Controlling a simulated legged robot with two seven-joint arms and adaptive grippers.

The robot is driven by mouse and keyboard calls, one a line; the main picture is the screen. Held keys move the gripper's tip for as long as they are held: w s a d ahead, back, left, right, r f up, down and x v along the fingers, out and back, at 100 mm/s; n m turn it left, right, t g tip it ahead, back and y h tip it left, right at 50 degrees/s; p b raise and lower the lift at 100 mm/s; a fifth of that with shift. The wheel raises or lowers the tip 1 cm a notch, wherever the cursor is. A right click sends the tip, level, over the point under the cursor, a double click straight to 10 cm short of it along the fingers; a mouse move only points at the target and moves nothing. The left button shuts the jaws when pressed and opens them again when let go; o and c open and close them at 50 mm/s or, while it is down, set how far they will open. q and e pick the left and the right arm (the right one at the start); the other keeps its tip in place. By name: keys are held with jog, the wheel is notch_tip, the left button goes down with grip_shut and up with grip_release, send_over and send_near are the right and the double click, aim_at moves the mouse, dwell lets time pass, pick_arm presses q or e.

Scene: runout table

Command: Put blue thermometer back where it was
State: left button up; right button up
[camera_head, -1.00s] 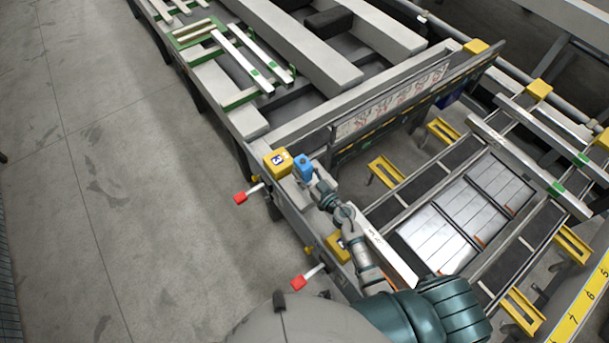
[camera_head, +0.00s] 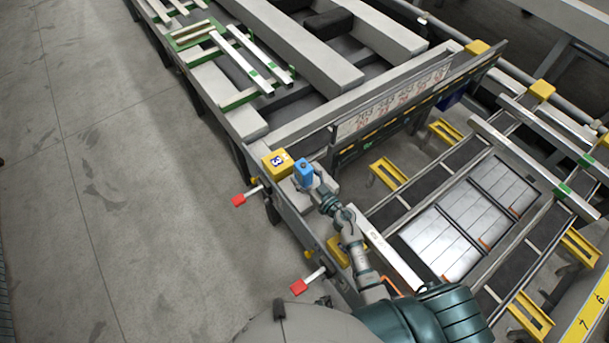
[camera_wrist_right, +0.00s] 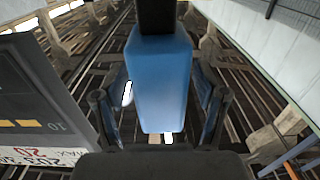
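The blue thermometer (camera_head: 303,173) is a small blue block at the tip of my right gripper (camera_head: 311,184), just right of a yellow box marked 3 (camera_head: 277,162) at the runout table's near corner. In the right wrist view the thermometer (camera_wrist_right: 161,80) stands between the two dark fingers of my right gripper (camera_wrist_right: 160,118), with a black part at its upper end. The gripper appears shut on it; the exact finger contact is hard to see. I cannot tell whether the thermometer touches the grey surface below. My left gripper is not in view.
A grey board with printed numbers (camera_head: 395,103) stands behind the gripper; it fills the left of the wrist view (camera_wrist_right: 35,105). Red-tipped levers (camera_head: 240,200) stick out from the table's left side. Metal panels (camera_head: 440,245) lie at right. The floor at left is clear.

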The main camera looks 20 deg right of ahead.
aim_at(309, 180)
jog(key=shift+s+r, duration=0.1)
jog(key=p+v, duration=0.1)
jog(key=v, duration=0.6)
jog(key=shift+s+d, duration=0.15)
jog(key=shift+s, duration=0.05)
dwell(0.3)
